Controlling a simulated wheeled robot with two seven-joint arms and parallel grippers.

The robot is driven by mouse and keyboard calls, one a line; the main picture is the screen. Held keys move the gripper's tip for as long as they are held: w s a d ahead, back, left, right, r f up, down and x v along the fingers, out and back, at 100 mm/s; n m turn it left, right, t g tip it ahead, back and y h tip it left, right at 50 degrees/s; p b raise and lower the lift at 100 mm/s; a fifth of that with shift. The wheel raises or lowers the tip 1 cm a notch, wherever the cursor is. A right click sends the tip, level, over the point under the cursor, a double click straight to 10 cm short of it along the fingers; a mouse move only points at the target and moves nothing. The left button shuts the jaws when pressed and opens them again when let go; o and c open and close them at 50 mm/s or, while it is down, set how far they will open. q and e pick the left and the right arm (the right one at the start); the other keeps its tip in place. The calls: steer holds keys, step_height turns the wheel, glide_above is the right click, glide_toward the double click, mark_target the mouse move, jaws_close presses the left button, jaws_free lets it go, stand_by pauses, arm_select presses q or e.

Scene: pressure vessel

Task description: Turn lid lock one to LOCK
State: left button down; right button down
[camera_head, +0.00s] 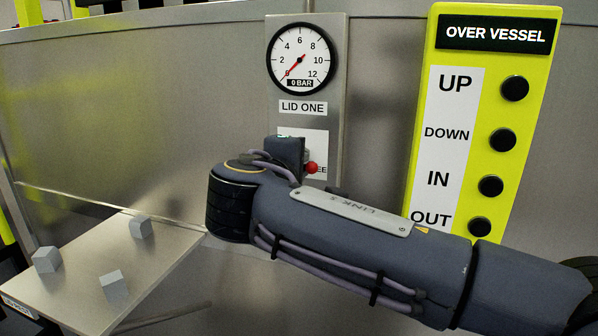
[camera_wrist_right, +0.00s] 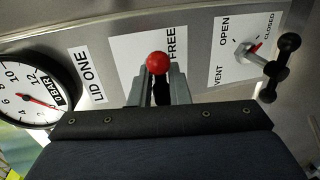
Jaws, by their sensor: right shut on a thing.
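The lid lock one lever ends in a red ball knob (camera_head: 312,168), set on the panel under the "LID ONE" label (camera_head: 303,107). In the right wrist view the red knob (camera_wrist_right: 158,62) shows between the two grey fingers of my right gripper (camera_wrist_right: 158,88), which is shut on the lever. In the head view my right gripper (camera_head: 298,158) is partly hidden behind its own wrist. The word "FREE" (camera_wrist_right: 173,42) shows beside the knob. No "LOCK" word is visible; the gripper and arm cover part of the lock's white plate. My left gripper is not in view.
A gauge (camera_head: 301,60) reading about 0 bar sits above the label. A yellow "OVER VESSEL" button panel (camera_head: 552,50) stands to the right. A vent valve with a black handle (camera_wrist_right: 278,68) is close by. A tray (camera_head: 75,265) with grey cubes is at lower left.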

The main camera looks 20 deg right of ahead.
steer(key=shift+f, duration=0.35)
steer(key=c, duration=1.6)
jaws_free()
steer(key=shift+o, duration=0.3)
steer(key=shift+r, duration=0.1)
steer(key=v, duration=0.7)
steer(key=shift+s+a, duration=0.25)
